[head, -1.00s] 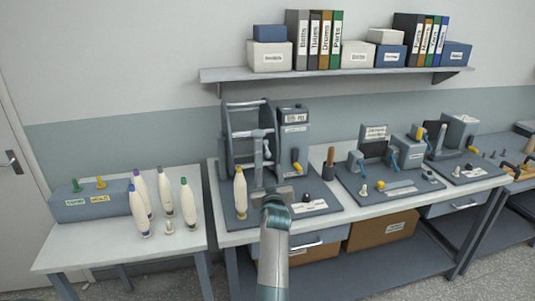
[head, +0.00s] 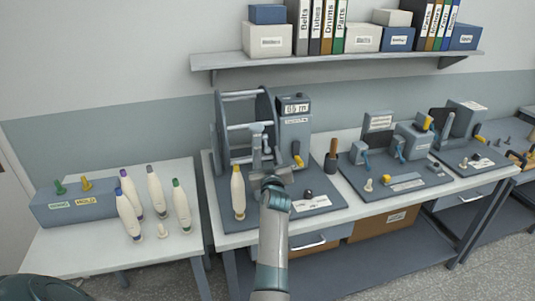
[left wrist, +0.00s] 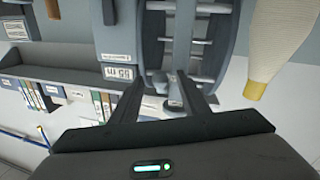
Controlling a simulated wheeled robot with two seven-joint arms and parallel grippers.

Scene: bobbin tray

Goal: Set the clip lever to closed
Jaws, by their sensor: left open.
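The winding station has a grey reel frame (head: 220,130) with rails across it, and a display box (head: 295,125) beside it. A small grey upright piece (head: 257,150), possibly the clip lever, stands at the front of the frame; I cannot tell its setting. It also shows between my fingers in the left wrist view (left wrist: 174,90). A yellow-handled lever (head: 298,161) sits at the foot of the display box. My left gripper (head: 268,180) is open in front of the frame, its fingers spread either side of the grey piece in the left wrist view (left wrist: 165,95); contact is unclear.
A cream cone bobbin (head: 238,195) stands close left of my left gripper. Several more bobbins (head: 155,192) and a blue-grey box (head: 80,207) are on the left table. A dark brown-handled tool (head: 331,160) stands to the right. A shelf (head: 350,62) hangs above.

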